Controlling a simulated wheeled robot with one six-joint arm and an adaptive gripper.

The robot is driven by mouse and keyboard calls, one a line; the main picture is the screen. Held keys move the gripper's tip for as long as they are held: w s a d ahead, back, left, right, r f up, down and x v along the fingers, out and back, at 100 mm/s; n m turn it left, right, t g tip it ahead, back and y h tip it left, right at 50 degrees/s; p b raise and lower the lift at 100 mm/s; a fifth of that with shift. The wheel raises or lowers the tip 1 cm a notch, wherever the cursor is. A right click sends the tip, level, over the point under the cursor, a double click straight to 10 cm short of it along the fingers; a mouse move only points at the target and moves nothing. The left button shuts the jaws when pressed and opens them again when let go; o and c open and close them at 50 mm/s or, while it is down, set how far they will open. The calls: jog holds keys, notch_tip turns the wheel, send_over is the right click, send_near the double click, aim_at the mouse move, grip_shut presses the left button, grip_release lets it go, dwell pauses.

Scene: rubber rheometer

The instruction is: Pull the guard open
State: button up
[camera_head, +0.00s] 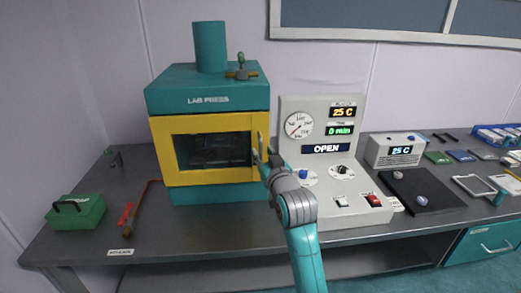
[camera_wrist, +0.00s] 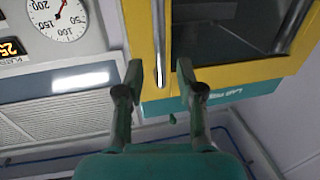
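The guard (camera_head: 205,179) is a yellow frame with a dark window on the front of the teal lab press (camera_head: 208,82). It looks closed against the press. Its upright handle (camera_head: 260,140) is at the right edge. In the wrist view, which is upside down, the handle (camera_wrist: 159,45) is a thin metal bar on the yellow frame (camera_wrist: 140,30). My gripper (camera_wrist: 159,70) is open, with a fingertip on either side of the handle's line and gaps on both sides. In the head view my gripper (camera_head: 262,158) is at the handle and partly hides it. Contact cannot be told.
Right of the press stands a grey control panel (camera_head: 322,190) with a gauge and a display reading OPEN. A green case (camera_head: 76,213) and a red-handled tool (camera_head: 126,214) lie left on the bench. The bench front (camera_head: 200,225) before the press is clear.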

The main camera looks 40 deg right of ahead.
aim_at(261, 150)
jog(key=shift+x, duration=1.55)
grip_shut()
